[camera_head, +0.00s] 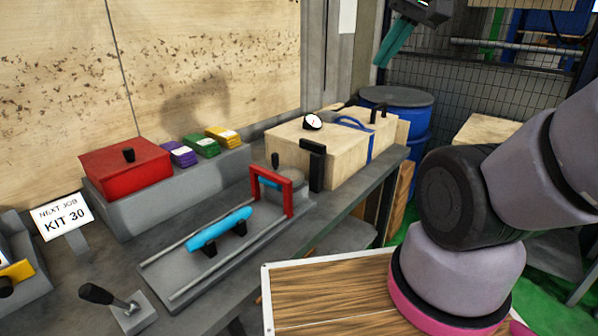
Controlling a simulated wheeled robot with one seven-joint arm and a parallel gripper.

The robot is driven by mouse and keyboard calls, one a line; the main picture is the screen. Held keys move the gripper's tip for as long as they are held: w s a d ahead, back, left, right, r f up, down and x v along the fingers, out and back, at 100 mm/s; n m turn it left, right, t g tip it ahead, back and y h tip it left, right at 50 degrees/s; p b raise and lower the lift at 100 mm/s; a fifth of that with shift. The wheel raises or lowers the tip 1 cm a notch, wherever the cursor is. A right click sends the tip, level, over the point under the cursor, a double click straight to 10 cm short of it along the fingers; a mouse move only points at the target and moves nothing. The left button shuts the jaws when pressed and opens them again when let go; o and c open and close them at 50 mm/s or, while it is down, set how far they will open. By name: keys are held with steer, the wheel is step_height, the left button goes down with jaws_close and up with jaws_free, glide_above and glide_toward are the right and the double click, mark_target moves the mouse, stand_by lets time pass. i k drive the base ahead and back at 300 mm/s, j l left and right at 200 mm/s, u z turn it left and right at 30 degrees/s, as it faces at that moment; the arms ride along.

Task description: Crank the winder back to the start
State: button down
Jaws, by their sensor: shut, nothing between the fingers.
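My gripper (383,62) hangs at the top right, with teal fingers together and nothing between them. It is up in front of the mesh fence, well apart from the bench things. No part can be picked out for certain as the winder. A grey rail fixture (165,270) on the bench carries a blue cylinder (220,229) on black supports. A red frame (287,193) stands at its far end. A small black handle (275,160) stands up behind the red frame. A black-knobbed lever (97,294) leans on a grey block at the lower left.
A red box (125,166) and purple, green and yellow packs (202,146) sit on a grey ledge. A wooden box (333,150) with a dial (313,121) stands at the back. A sign (62,217) reads KIT 30. A blue barrel (397,97) stands behind the bench.

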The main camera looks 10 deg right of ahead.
mark_target(295, 174)
steer(key=k+j+z, duration=0.3)
steer(key=k+j, duration=0.35)
steer(key=j, duration=0.25)
steer(key=k+j+z, duration=0.35)
steer(key=k+j, duration=0.85)
steer(key=i+l+u, duration=0.15)
steer(key=i+l, duration=0.3)
steer(key=i+l+u, duration=0.2)
steer(key=i+l, duration=0.2)
steer(key=i+l+u, duration=0.15)
steer(key=i+l, duration=0.2)
steer(key=l, duration=0.25)
